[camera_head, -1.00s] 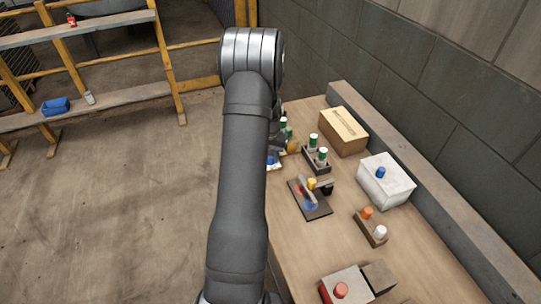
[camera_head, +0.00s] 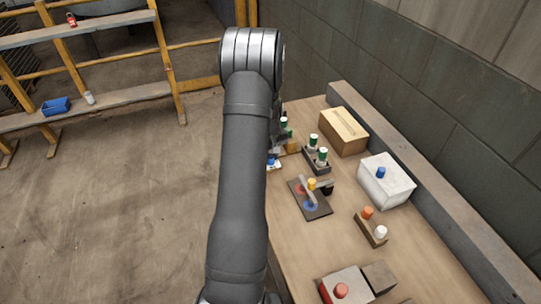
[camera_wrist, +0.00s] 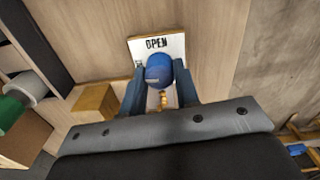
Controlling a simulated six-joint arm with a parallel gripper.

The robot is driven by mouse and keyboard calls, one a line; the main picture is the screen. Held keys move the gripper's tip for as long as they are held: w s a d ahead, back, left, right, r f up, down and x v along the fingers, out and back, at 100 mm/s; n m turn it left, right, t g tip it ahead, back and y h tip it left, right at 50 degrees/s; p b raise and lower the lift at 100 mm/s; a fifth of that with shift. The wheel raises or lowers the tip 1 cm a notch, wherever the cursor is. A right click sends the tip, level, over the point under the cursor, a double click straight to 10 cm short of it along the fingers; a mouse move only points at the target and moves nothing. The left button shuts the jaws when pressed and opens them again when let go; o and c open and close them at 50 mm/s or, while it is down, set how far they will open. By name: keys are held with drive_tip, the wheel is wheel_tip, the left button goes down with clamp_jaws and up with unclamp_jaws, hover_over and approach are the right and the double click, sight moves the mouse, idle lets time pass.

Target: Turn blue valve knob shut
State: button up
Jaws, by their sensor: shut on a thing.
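The blue valve knob (camera_wrist: 158,68) sits in front of a white plate (camera_wrist: 175,44) marked "OPEN" in the wrist view. My gripper (camera_wrist: 159,80) is shut on the knob, with one finger on each side of it. A brass-coloured part (camera_wrist: 163,100) shows just below the knob, between the fingers. In the head view the blue knob (camera_head: 271,161) is a small patch beside my arm, mostly hidden by it. My gripper is largely hidden behind the arm there.
A yellow-brown block (camera_wrist: 92,103) stands left of the fingers in the wrist view.

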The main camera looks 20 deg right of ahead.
drive_tip(key=shift+n, duration=0.6)
drive_tip(key=o, duration=1)
drive_tip(key=shift+c, duration=0.2)
wheel_tip(320, 180, up, 17)
drive_tip(key=shift+r, duration=0.2)
wheel_tip(320, 180, down, 17)
drive_tip(key=shift+f, duration=0.2)
